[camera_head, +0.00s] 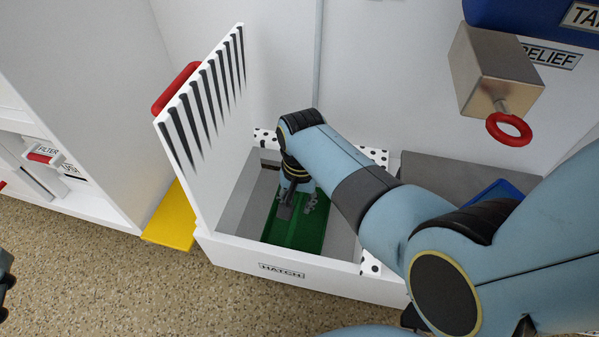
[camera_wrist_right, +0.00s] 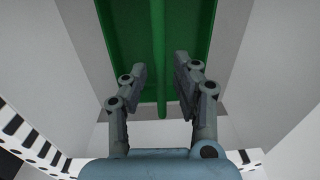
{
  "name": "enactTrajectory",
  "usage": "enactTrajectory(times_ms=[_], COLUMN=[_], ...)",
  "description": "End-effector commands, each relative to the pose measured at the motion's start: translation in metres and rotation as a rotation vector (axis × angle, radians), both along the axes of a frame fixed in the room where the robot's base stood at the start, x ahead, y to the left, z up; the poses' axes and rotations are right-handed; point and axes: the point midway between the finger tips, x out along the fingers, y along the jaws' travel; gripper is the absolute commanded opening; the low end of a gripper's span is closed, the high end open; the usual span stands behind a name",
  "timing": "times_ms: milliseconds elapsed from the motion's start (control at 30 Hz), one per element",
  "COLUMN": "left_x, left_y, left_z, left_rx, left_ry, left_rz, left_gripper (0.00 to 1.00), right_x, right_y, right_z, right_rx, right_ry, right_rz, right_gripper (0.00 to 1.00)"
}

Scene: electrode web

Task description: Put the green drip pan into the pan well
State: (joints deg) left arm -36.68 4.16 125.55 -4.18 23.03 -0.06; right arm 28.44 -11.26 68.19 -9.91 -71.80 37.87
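The green drip pan (camera_head: 311,233) lies down inside the white box labelled HATCH (camera_head: 235,248), between its grey inner walls; I take this box to be the pan well. In the right wrist view the pan (camera_wrist_right: 205,20) has raised sides and a thin central ridge. My right gripper (camera_head: 297,208) reaches down into the box over the pan. In the right wrist view its fingers (camera_wrist_right: 160,75) are apart, with the ridge showing between them and not pinched. Part of the pan is hidden by my right arm. Only a sliver of my left gripper (camera_head: 5,280) shows at the left edge.
The striped white lid (camera_head: 205,105) with a red handle (camera_head: 176,88) stands open on the box's left. A yellow pedal (camera_head: 171,218) juts out below it. A metal block with a red ring (camera_head: 509,128) hangs at upper right. A blue tray (camera_head: 495,190) is partly hidden at right.

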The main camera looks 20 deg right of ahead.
Motion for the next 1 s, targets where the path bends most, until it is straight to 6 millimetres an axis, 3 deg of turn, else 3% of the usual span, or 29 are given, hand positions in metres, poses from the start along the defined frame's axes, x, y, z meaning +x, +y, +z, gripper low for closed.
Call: enactTrajectory(times_ms=[300,500,700,1000], left_x=[-0.045,-0.084,-0.068,-0.069], left_y=[0.009,0.014,0.016,0.017], left_z=[-0.070,-0.105,-0.089,-0.062], left_rx=[0.002,0.005,0.010,0.020], left_ry=[0.381,0.600,0.736,0.961], left_rz=[0.043,0.065,0.078,0.089], left_gripper=[0.40,0.40,0.40,0.40], right_x=[0.001,0.001,0.002,0.001], right_y=[-0.001,-0.001,-0.002,-0.002], right_z=[0.023,0.034,0.051,0.073], right_rx=[0.000,0.000,0.000,-0.001], right_ry=[-0.004,-0.004,-0.006,-0.004], right_rz=[0.000,0.000,0.000,0.001], right_gripper=[0.29,0.29,0.29,0.29])
